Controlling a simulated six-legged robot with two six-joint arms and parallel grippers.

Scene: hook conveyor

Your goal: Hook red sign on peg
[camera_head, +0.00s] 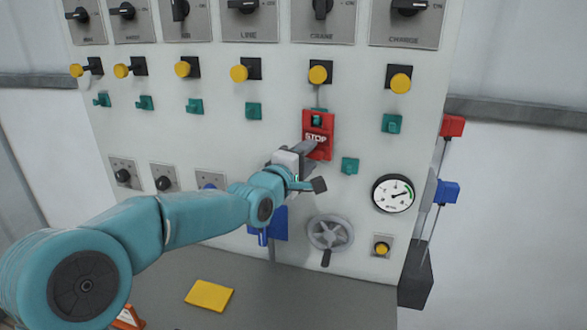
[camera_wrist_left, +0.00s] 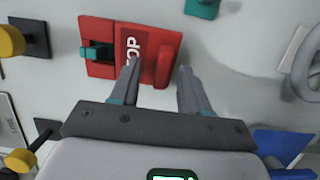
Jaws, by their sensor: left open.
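The red STOP sign (camera_head: 318,146) hangs against the panel below the CRANE switch. A teal peg (camera_head: 316,119) shows through the opening in its upper part. In the left wrist view the sign (camera_wrist_left: 125,45) appears turned sideways, with the peg (camera_wrist_left: 97,52) in its opening and a thick red lip at its lower end. My left gripper (camera_head: 316,166) is open at the sign's lower end. In the left wrist view its fingers (camera_wrist_left: 157,80) are apart, with the lip near and between their tips; contact cannot be told. My right gripper is not in view.
Other teal pegs (camera_head: 392,123) and yellow knobs (camera_head: 400,83) stick out from the panel. A blue sign (camera_head: 280,222), a handwheel (camera_head: 330,233) and a gauge (camera_head: 393,193) are nearby. A yellow plate (camera_head: 209,295) lies on the shelf (camera_head: 320,300) below.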

